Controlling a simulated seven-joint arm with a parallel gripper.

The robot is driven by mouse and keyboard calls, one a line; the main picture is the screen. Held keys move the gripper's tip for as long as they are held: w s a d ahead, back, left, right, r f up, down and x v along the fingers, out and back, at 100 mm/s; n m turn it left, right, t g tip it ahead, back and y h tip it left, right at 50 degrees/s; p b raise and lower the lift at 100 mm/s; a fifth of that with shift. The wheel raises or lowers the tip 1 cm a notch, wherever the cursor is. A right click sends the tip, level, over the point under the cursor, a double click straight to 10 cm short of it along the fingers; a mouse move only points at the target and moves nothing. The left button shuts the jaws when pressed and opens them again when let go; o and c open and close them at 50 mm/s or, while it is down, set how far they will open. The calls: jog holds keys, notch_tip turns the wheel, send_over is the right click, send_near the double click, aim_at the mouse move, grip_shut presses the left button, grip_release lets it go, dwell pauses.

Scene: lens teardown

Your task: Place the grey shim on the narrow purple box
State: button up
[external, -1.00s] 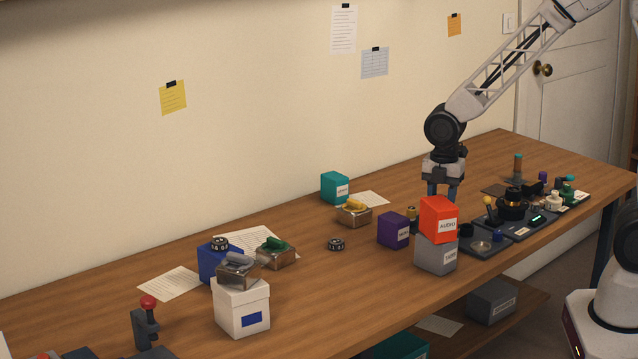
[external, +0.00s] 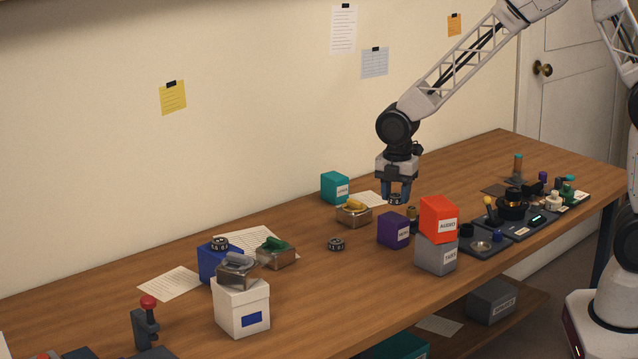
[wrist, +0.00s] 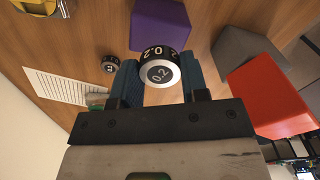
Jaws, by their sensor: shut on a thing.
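My gripper (external: 397,191) is shut on a round shim, taken as the grey shim (external: 396,199), with a grey face and dark side marked 0.2. The shim also shows between the fingertips in the wrist view (wrist: 158,72). It hangs in the air, above the far side of the narrow purple box (external: 393,230) in the external view and apart from it. The purple box stands on the table with a white label; it shows at the top of the wrist view (wrist: 163,20).
A red box (external: 437,217) stacked on a grey box (external: 436,256) stands just right of the purple box. A metal tin (external: 354,215) with a yellow thing is to the left. A dark shim (external: 336,244) lies on the table.

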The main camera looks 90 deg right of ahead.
aim_at(395, 195)
jog(key=shift+w+f, duration=0.1)
dwell(0.3)
jog(key=shift+f, duration=1.7)
jog(key=shift+f, duration=0.1)
jog(key=o, duration=0.9)
notch_tip(395, 195, up, 12)
jog(key=shift+r, duration=0.15)
